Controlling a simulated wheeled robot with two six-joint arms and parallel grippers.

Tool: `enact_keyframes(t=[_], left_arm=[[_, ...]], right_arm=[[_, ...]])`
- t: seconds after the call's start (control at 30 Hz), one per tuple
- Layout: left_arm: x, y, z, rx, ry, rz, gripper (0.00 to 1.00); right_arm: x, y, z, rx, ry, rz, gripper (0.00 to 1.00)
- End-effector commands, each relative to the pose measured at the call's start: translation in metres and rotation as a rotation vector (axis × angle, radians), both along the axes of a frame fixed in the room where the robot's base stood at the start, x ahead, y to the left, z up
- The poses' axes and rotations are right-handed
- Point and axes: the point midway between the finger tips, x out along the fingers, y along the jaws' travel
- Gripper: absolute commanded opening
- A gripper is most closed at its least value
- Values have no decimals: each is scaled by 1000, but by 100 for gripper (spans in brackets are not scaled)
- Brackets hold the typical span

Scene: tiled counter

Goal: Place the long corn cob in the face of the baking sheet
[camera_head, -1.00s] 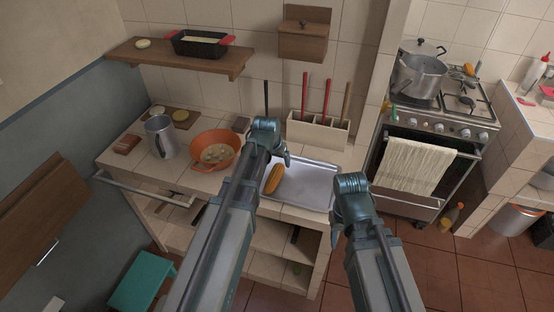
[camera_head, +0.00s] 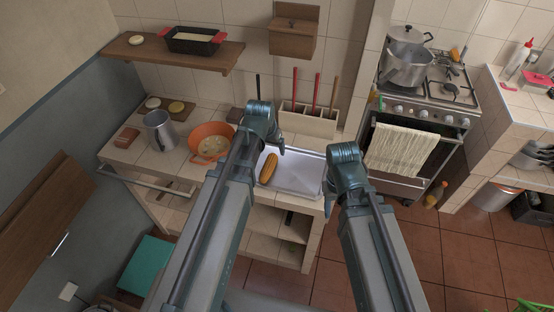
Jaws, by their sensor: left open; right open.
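A yellow-orange corn cob (camera_head: 268,169) lies at the left end of the silver baking sheet (camera_head: 303,177) on the tiled counter, seemingly on its surface. My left gripper (camera_head: 280,146) is open above the sheet's back left part, close to the cob in the picture but not holding it. My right gripper (camera_head: 332,205) is open by the sheet's front right corner. My arms hide part of the sheet's edges and both sets of fingers are small in view.
An orange pan (camera_head: 211,141) and a metal jug (camera_head: 159,131) stand left of the sheet. A utensil holder (camera_head: 307,122) is behind it. The stove (camera_head: 424,112) with pots is at the right. Floor is open between counter and stove.

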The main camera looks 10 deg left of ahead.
Motion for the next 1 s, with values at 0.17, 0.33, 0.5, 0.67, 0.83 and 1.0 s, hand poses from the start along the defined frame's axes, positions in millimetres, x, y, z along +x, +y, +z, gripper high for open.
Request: enact_keyframes(t=[0.17, 0.33, 0.5, 0.67, 0.83, 1.0], left_arm=[[-86, -72, -10, 59, 181, -125, 83], [-149, -103, -12, 133, 314, -195, 83], [-173, -112, -11, 170, 367, -220, 83], [-174, -112, -11, 172, 371, -219, 83], [-174, -112, -14, 171, 370, -219, 83], [-173, -112, -40, 171, 369, -218, 83]], right_arm=[[0, 0, 0, 0, 0, 0, 50], [0, 0, 0, 0, 0, 0, 50], [0, 0, 0, 0, 0, 0, 50], [0, 0, 0, 0, 0, 0, 50], [0, 0, -3, 0, 0, 0, 50], [0, 0, -29, 0, 0, -1, 50]])
